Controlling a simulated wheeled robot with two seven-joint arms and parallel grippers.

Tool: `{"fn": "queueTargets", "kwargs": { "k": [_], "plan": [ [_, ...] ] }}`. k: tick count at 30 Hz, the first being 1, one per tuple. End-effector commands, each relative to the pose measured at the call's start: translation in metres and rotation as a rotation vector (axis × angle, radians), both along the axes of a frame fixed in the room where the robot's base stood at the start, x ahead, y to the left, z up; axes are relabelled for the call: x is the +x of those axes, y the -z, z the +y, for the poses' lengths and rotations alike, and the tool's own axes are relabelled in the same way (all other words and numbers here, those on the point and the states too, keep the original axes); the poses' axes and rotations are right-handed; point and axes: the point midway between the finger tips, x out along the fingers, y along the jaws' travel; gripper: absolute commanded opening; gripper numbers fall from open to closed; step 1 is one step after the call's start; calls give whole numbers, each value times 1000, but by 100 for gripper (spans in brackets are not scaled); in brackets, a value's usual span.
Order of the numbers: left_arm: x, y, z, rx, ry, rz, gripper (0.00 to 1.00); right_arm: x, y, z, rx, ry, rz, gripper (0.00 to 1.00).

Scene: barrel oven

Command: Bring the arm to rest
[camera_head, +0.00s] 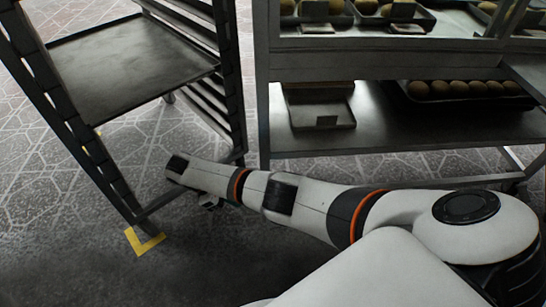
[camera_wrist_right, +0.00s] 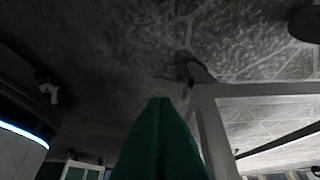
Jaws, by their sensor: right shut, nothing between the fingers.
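My right arm (camera_head: 318,205) comes in from the right of the head view and stretches left, low over the floor in front of the rack and the metal table. Only a small dark part of my right gripper (camera_head: 209,203) shows below the wrist; the rest is hidden behind the arm. In the right wrist view its dark green fingers (camera_wrist_right: 160,105) are together, with nothing between them. My left gripper is in neither view.
A dark rack (camera_head: 236,110) with a flat tray (camera_head: 130,65) stands at the left, near my wrist. A metal table (camera_head: 385,130) with trays of round buns (camera_head: 465,88) stands behind my arm.

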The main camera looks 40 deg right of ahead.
Motion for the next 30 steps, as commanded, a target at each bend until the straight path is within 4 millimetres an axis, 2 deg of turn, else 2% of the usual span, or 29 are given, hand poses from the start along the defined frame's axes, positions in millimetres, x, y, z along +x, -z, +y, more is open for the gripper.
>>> {"fn": "queueTargets", "kwargs": {
  "k": [1, 5, 23, 26, 29, 30],
  "plan": [
    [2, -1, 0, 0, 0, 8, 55, 2, -6, 3, 0, 0, 0, 0],
    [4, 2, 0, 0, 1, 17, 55, 4, -11, 7, 0, 0, 2, 0],
    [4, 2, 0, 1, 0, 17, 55, 5, -9, 8, 6, -3, -6, 0],
    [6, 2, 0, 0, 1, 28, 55, 8, -3, 20, 58, -26, -64, 0],
    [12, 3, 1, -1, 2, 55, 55, 16, 10, 51, 186, -70, -209, 0],
    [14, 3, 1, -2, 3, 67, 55, 21, 13, 68, 256, -87, -289, 0]
  ]
}}
